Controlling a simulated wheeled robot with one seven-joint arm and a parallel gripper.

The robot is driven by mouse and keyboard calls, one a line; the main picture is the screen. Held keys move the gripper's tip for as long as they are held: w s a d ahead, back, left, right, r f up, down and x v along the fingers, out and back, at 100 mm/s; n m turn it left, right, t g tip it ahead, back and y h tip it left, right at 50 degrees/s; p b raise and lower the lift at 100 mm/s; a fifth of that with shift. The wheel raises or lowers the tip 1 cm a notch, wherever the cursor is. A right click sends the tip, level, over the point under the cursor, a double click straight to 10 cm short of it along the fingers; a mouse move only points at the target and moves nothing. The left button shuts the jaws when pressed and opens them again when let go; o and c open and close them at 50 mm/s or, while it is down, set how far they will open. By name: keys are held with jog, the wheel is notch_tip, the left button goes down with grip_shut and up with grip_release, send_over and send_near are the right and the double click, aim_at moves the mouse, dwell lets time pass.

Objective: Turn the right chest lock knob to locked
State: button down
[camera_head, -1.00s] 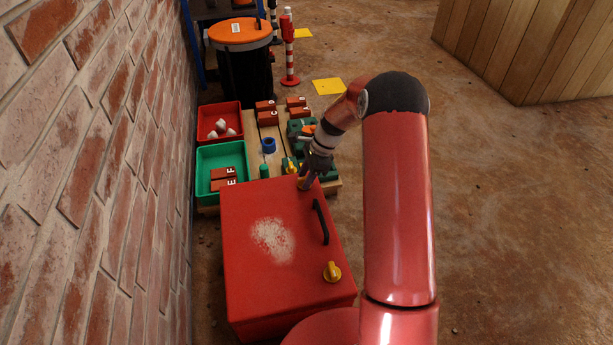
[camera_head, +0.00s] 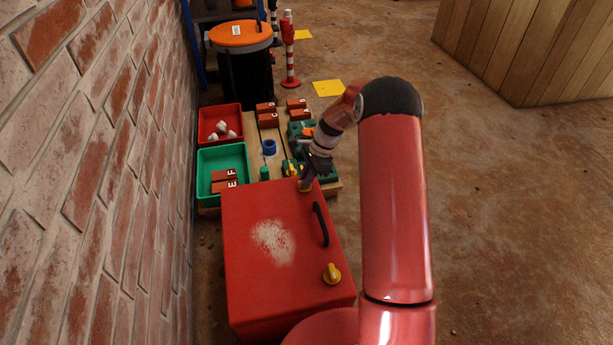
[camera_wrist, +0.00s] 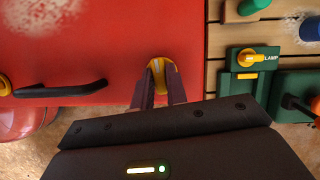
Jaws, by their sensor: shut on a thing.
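The red chest (camera_head: 245,210) stands beside the brick wall, with its lid closed. A yellow lock knob (camera_wrist: 157,63) sits at the chest's far corner in the head view, mostly hidden there by my gripper (camera_head: 306,181). In the wrist view, my gripper (camera_wrist: 160,88) is shut on this knob, one finger on each side. The second yellow lock knob (camera_head: 332,273) is at the near end of the lid, free of the gripper. It also shows cut off at the left edge of the wrist view (camera_wrist: 4,85). I cannot read any lock marking.
A black handle (camera_head: 321,224) stands up from the lid between the knobs. The floor to the right is clear.

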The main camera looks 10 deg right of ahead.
jog(key=n+p, duration=0.1)
jog(key=n, duration=0.1)
jog(key=n+g+p, duration=0.1)
jog(key=n, duration=0.1)
jog(key=shift+w+r+g+h, duration=0.1)
jog(key=shift+w+g+h, duration=0.1)
jog(key=shift+g+h, duration=0.15)
jog(key=n+g+h, duration=0.1)
jog(key=n, duration=0.3)
jog(key=shift+a+p, duration=0.1)
jog(key=shift+p, duration=0.25)
jog(key=n, duration=0.2)
jog(key=n+g+h, duration=0.1)
jog(key=n, duration=0.1)
jog(key=shift+w+n+h, duration=0.1)
jog(key=shift+n+h, duration=0.15)
jog(key=shift+n, duration=0.05)
jog(key=shift+a+n+h, duration=0.15)
jog(key=shift+n+h, duration=0.55)
jog(key=shift+n, duration=1.1)
jog(key=c, duration=1.4)
grip_release()
jog(key=p+v, duration=0.1)
jog(key=v, duration=0.6)
jog(key=shift+w+r, duration=0.2)
jog(key=shift+r, duration=0.05)
